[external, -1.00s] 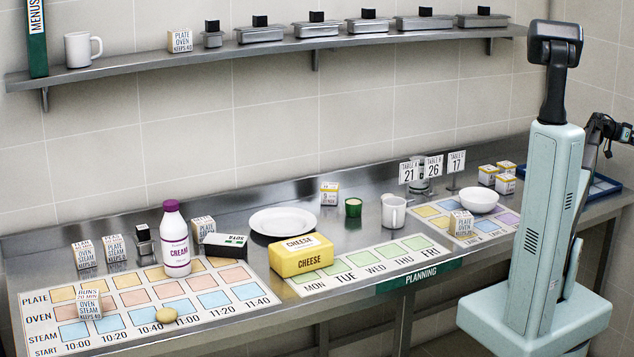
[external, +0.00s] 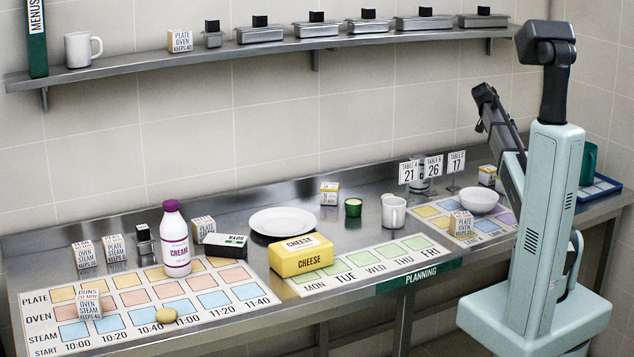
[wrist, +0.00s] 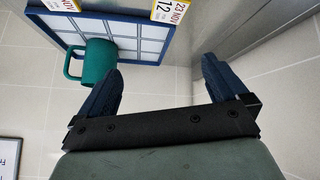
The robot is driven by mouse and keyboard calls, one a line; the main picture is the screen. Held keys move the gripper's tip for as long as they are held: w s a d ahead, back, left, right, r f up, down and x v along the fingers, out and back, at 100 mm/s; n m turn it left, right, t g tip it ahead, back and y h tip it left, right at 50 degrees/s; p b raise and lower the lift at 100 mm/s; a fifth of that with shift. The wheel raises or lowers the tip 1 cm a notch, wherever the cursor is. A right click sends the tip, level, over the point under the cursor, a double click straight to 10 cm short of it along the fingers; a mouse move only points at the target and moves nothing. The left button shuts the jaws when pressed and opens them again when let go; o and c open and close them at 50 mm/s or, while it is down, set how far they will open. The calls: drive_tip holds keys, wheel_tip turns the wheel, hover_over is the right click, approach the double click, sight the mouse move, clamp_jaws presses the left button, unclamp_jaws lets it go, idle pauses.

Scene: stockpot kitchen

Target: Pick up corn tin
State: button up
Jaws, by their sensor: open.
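No tin with a readable corn label shows. A small green tin-like pot (external: 353,207) with a pale top stands upright on the counter, right of the white plate; its label is too small to read. My gripper (wrist: 161,85) is open and empty in the wrist view, its two dark blue fingers wide apart. Beyond the fingers are a teal mug (wrist: 98,61) and a blue-rimmed tray (wrist: 150,18), both apart from them. In the external view my arm is raised over the right end of the counter, and I cannot make out the fingers there.
A white mug (external: 394,211), a white bowl (external: 483,201) and table-number signs (external: 433,166) stand right of the green pot. The cheese box (external: 301,256) and white plate (external: 284,221) are left of it. A cream bottle (external: 175,240) stands farther left. A shelf (external: 270,49) runs above.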

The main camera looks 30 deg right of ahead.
drive_tip(key=w+a+n+t+y, duration=0.1)
drive_tip(key=w+a, duration=0.2)
drive_tip(key=a, duration=0.4)
drive_tip(key=w+a+n+t+y, duration=0.1)
drive_tip(key=w+a+n, duration=0.15)
drive_tip(key=a, duration=0.55)
drive_tip(key=n+y, duration=0.2)
drive_tip(key=y, duration=0.1)
approach(420, 159)
drive_tip(key=shift+x, duration=6.35)
drive_tip(key=shift+w+r, duration=0.1)
drive_tip(key=shift+w, duration=0.05)
drive_tip(key=shift+c, duration=0.4)
drive_tip(key=shift+d+t, duration=0.1)
drive_tip(key=shift+t, duration=0.2)
drive_tip(key=c, duration=1.2)
